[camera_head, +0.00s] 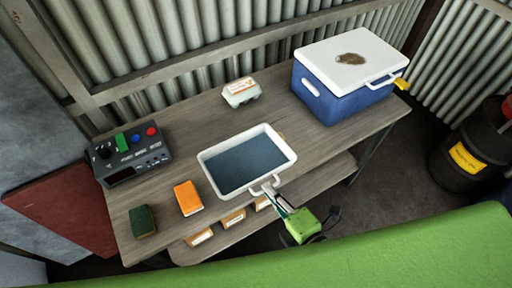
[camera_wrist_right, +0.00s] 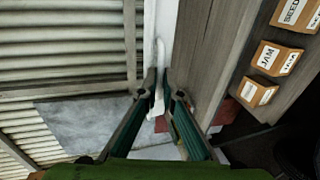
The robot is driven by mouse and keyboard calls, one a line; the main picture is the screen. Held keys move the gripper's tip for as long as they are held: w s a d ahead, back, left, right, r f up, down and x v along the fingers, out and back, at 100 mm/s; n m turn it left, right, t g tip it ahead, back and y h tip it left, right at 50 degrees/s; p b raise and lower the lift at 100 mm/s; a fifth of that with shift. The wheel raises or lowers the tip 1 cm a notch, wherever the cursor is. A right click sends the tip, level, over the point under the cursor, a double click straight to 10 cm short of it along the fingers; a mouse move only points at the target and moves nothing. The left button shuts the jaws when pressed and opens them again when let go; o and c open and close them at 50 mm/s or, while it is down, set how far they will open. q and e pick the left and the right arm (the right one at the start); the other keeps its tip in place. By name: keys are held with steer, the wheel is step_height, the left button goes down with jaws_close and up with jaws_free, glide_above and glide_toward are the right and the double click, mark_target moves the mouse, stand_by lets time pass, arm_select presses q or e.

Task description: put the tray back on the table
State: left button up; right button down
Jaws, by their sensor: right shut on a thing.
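The tray (camera_head: 205,158) is white with a dark blue-grey inside and a small handle on its near side. In the head view it is over the middle of the wooden table (camera_head: 318,140), roughly level; I cannot tell whether it touches the tabletop. My right gripper (camera_head: 277,196) is shut on the tray's near handle, coming from the front edge. In the right wrist view my right gripper (camera_wrist_right: 160,88) closes on the white handle (camera_wrist_right: 160,60), and part of the tray shows as a pale strip beyond. My left gripper is not in view.
A blue cooler with a white lid (camera_head: 340,100) stands at the right. An egg carton (camera_head: 241,92) is behind the tray. An orange box (camera_head: 188,198), a dark green block (camera_head: 142,221) and a button panel (camera_head: 132,152) are at the left. Labelled boxes (camera_head: 234,218) sit on the lower shelf.

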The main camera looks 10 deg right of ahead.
steer(key=w+d+f+b, duration=0.1)
steer(key=w, duration=0.2)
steer(key=w+d+f, duration=0.1)
steer(key=w+f, duration=0.1)
steer(key=w+d+f+b, duration=0.1)
steer(key=w+d, duration=0.1)
steer(key=w, duration=0.1)
steer(key=shift+w+f+b, duration=0.3)
steer(key=shift+w+f, duration=0.05)
steer(key=shift+f, duration=0.05)
steer(key=w+f+b, duration=0.1)
steer(key=f+b, duration=0.1)
steer(key=w+d+f+b, duration=0.1)
steer(key=f+b, duration=0.1)
steer(key=shift+w, duration=0.2)
steer(key=shift+w+d+f+b, duration=0.2)
steer(key=shift+w+f+b, duration=0.1)
steer(key=shift+b, duration=0.15)
steer(key=shift+w+d+f+b, duration=0.1)
steer(key=shift+w+f+b, duration=0.2)
steer(key=shift+b, duration=0.15)
step_height(320, 180, down, 3)
steer(key=b, duration=0.4)
steer(key=shift+w+f, duration=0.1)
steer(key=shift+f, duration=0.1)
steer(key=shift+r, duration=0.15)
steer(key=c, duration=2.5)
jaws_free()
